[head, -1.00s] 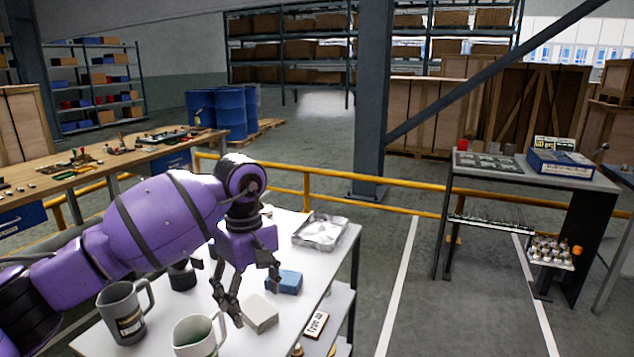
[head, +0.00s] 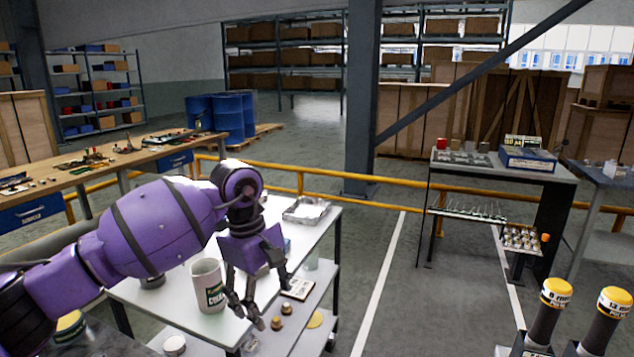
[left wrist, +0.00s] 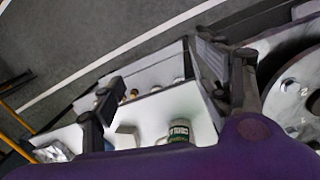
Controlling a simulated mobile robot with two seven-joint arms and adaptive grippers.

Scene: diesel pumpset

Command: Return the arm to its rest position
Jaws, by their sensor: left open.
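My left arm comes in from the left in the head view, purple and bent, with its forearm hanging down at the wrist. My left gripper (head: 264,296) is open and empty, with its fingers pointing down over the near right edge of a white table (head: 222,330). It is to the right of a pale mug (head: 206,288) and apart from it. In the left wrist view the gripper's spread fingers (left wrist: 168,102) show with nothing between them, and the mug (left wrist: 179,132) lies beyond them. My right gripper is not in view.
A metal tray (head: 306,210) sits at the table's far end. Two yellow-capped cylinders (head: 556,292) stand at lower right. A yellow rail (head: 300,184) crosses behind. The floor between the table and right bench (head: 500,166) is clear.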

